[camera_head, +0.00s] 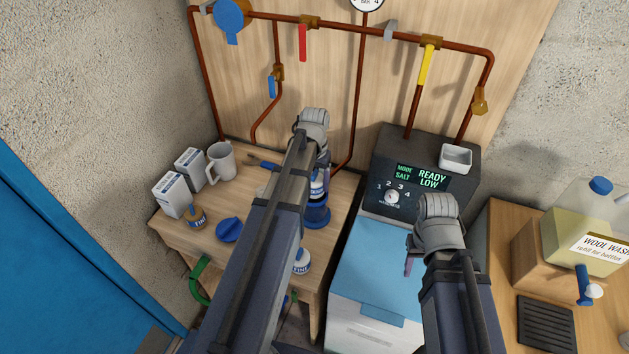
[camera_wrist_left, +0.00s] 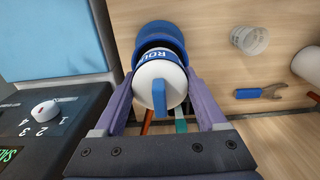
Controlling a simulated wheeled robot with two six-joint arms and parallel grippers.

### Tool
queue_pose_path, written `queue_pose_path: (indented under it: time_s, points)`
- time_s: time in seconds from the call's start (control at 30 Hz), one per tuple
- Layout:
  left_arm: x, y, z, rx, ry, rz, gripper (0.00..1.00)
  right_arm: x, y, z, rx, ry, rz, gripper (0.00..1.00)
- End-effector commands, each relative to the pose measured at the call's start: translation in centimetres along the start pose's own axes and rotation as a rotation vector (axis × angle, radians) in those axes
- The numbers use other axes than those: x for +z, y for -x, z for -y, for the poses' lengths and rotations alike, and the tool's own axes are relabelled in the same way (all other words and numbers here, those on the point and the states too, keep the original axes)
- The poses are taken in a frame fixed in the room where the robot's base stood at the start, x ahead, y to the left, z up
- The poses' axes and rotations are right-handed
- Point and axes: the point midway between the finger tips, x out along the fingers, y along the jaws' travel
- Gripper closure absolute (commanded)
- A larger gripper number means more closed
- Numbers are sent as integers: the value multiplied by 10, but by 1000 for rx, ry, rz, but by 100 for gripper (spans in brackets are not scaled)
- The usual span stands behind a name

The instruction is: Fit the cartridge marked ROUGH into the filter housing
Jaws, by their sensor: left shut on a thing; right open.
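My left gripper (camera_wrist_left: 162,88) is shut on a white cartridge (camera_wrist_left: 158,70) with a blue label, whose visible letters begin "ROU", and a blue tab on top. In the left wrist view, the cartridge lines up with a round blue housing (camera_wrist_left: 160,32). How far the cartridge is inside it I cannot tell. In the head view, the blue housing (camera_head: 318,217) stands at the bench's right side, partly behind my left arm. My right gripper (camera_head: 409,262), mostly hidden by its wrist, is open and empty over the blue-lidded machine.
The softener (camera_head: 378,262) stands right of the bench.

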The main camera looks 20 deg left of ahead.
Motion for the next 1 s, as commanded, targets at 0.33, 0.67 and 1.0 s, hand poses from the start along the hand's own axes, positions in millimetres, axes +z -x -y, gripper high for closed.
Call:
queue_pose_path:
  time_s: [0.33, 0.67, 1.0]
  points:
    - [0, 0, 0, 0, 0, 0, 80, 0, 0, 0, 0, 0, 0, 50]
    - [0, -3, 0, 0, 0, 0, 80, 0, -3, 0, 0, 0, 0, 50]
    - [0, -12, 0, 0, 0, 0, 80, -1, -12, 1, 0, 0, 0, 50]
